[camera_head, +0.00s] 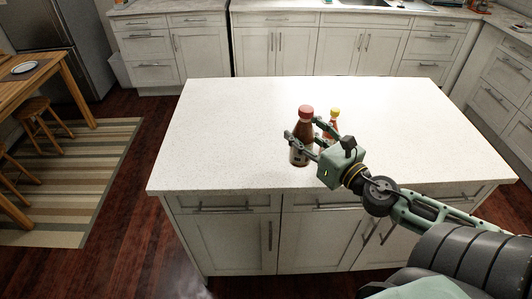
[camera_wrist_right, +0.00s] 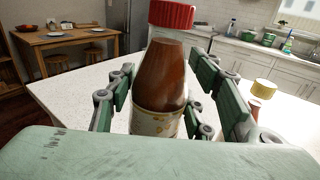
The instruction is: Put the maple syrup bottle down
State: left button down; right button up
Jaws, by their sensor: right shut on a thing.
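The maple syrup bottle (camera_head: 303,127) is brown with a red cap and a pale label. It is upright over the white island top, near its front edge; I cannot tell whether its base touches the surface. My right gripper (camera_head: 302,132) reaches in from the right, with one finger on each side of the bottle, shut on it. In the right wrist view the bottle (camera_wrist_right: 162,78) stands between the fingers, its lower part hidden by the gripper body. My left gripper is not in view.
The white island top (camera_head: 230,120) is clear to the left and at the back. A yellow-capped bottle with a red body (camera_head: 334,121) stands close behind and right of the held bottle, partly hidden by a finger. A wooden table (camera_head: 35,75) is far left.

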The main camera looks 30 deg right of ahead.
aim_at(308, 117)
jog(key=r, duration=0.1)
jog(key=w+d+r, duration=0.1)
jog(key=d+r, duration=0.1)
jog(key=shift+w+r, duration=0.15)
jog(key=shift+r, duration=0.25)
jog(key=shift+w+d+r, duration=0.1)
jog(key=shift+w+r, duration=0.15)
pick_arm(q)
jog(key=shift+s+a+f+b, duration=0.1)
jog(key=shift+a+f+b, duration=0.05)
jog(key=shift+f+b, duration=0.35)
pick_arm(e)
jog(key=w+a+f, duration=0.4)
jog(key=w+f, duration=0.6)
jog(key=shift+w+a+f, duration=0.25)
jog(key=shift+a+f, duration=0.1)
jog(key=shift+f, duration=0.05)
jog(key=o, duration=1.6)
jog(key=shift+f, duration=0.1)
